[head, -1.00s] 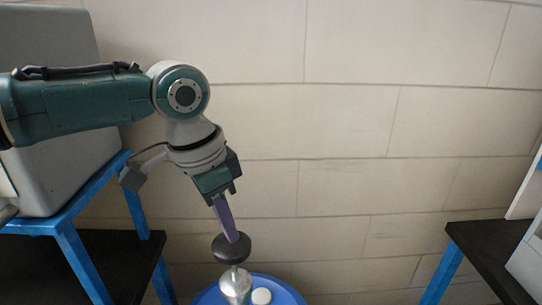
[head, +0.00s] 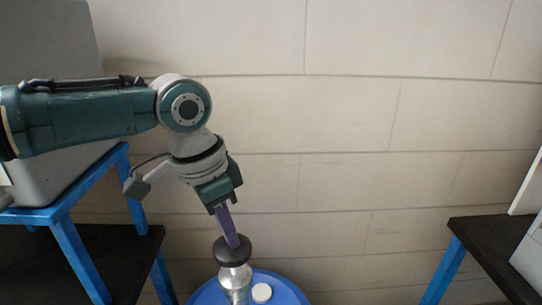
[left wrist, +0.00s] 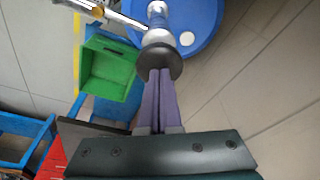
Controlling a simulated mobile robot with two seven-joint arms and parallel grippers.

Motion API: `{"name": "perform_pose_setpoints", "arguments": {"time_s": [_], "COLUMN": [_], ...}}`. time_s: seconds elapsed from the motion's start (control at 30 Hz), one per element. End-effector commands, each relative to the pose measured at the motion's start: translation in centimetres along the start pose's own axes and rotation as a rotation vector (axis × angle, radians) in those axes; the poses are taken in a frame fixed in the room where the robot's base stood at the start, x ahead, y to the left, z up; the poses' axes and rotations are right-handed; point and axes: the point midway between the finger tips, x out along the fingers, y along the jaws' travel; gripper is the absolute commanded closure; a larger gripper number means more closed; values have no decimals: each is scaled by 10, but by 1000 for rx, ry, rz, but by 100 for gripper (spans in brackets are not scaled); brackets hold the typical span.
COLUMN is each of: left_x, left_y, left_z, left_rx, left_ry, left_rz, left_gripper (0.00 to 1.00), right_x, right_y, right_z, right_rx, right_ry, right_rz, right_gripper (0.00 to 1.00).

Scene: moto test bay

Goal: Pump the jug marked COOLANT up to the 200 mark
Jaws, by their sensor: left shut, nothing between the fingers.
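A hand pump stands on a blue drum (head: 285,290) at the bottom of the head view. It has a round black knob (head: 232,254) on a silver body (head: 235,278). The left wrist view shows the knob (left wrist: 160,62) too, with a silver spout (left wrist: 112,15) running off to the upper left. My left gripper (head: 233,241) is shut and empty. Its purple fingers point down with the tips against the top of the knob. I see no jug, COOLANT lettering or 200 mark in either view. My right gripper is out of view.
A white cap (head: 261,293) sits on the drum beside the pump. A green crate (left wrist: 108,72) is left of the drum in the left wrist view. Blue-framed stands with dark shelves (head: 488,250) flank the head view. A pale block wall (head: 350,130) is behind.

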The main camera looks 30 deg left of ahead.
Motion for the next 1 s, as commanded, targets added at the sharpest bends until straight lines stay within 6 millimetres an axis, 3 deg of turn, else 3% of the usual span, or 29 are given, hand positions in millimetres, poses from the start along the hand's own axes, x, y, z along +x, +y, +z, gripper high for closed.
{"name": "perform_pose_setpoints", "arguments": {"time_s": [0.6, 1.0], "left_x": [23, 24], "left_y": [0, 0], "left_z": [5, 6], "left_rx": [0, 0], "left_ry": [-2, -2], "left_rz": [1, 0], "left_gripper": [100, 100], "right_x": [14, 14], "right_y": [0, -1], "right_z": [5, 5], "right_rx": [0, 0], "right_ry": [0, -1], "right_rz": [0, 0], "right_gripper": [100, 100]}}
